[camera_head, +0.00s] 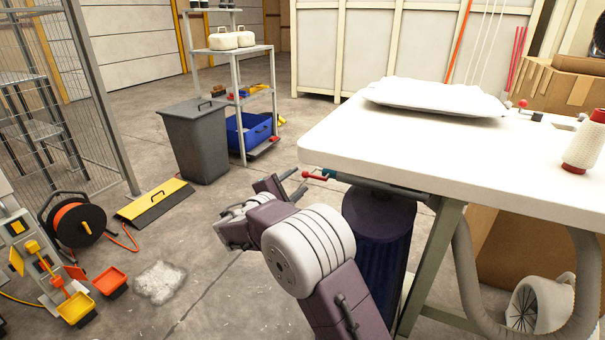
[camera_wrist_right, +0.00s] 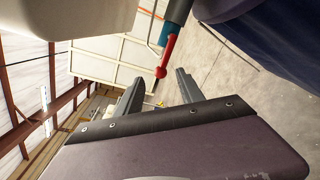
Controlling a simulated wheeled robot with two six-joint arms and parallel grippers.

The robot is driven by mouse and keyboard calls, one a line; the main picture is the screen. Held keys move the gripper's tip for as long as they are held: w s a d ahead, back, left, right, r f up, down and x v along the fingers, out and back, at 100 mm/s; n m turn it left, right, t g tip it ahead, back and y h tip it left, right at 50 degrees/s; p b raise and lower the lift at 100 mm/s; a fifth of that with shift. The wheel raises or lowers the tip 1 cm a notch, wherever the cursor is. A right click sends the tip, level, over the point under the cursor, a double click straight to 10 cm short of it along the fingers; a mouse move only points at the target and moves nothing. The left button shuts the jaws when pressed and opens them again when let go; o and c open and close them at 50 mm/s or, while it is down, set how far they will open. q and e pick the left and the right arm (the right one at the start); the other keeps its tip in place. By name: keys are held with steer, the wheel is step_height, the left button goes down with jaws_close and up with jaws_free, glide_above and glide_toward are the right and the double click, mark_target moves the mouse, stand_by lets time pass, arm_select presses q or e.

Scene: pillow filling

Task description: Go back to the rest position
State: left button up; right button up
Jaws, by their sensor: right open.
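My right gripper (camera_head: 288,184) is open and empty, just left of the white table's near left corner and a little below the table top. It also shows in the right wrist view (camera_wrist_right: 158,90), with its two fingers apart. A red lever (camera_head: 314,176) on a blue fitting under the table edge is close to the fingertips. In the right wrist view the red lever (camera_wrist_right: 166,58) shows beyond the open jaws, not between them as far as I can tell. My left gripper is not in view.
The white table (camera_head: 400,150) carries a white pillow (camera_head: 435,97) and a thread cone (camera_head: 585,145). A dark blue drum (camera_head: 378,230) stands under it beside my right arm. A grey bin (camera_head: 195,140) and shelf cart stand behind.

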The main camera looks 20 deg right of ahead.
stand_by(0.4)
steer(key=s+d+f+m+g+y, duration=0.1)
steer(key=s+f+m+g+y, duration=0.15)
steer(key=s+f, duration=0.45)
steer(key=s+d+f+m+g+y, duration=0.2)
steer(key=s+f+g, duration=0.2)
steer(key=s+f, duration=0.3)
steer(key=s+a+f+m+g+y, duration=0.1)
steer(key=s+a+f+m+y, duration=0.35)
steer(key=s, duration=0.35)
steer(key=s+a+f+m+g+y, duration=0.2)
steer(key=s+a+f+m+y, duration=0.15)
steer(key=s+a+m, duration=0.35)
step_height(320, 180, up, 38)
steer(key=s+n+y+p, duration=0.1)
steer(key=p, duration=3.7)
steer(key=shift+n+p, duration=0.4)
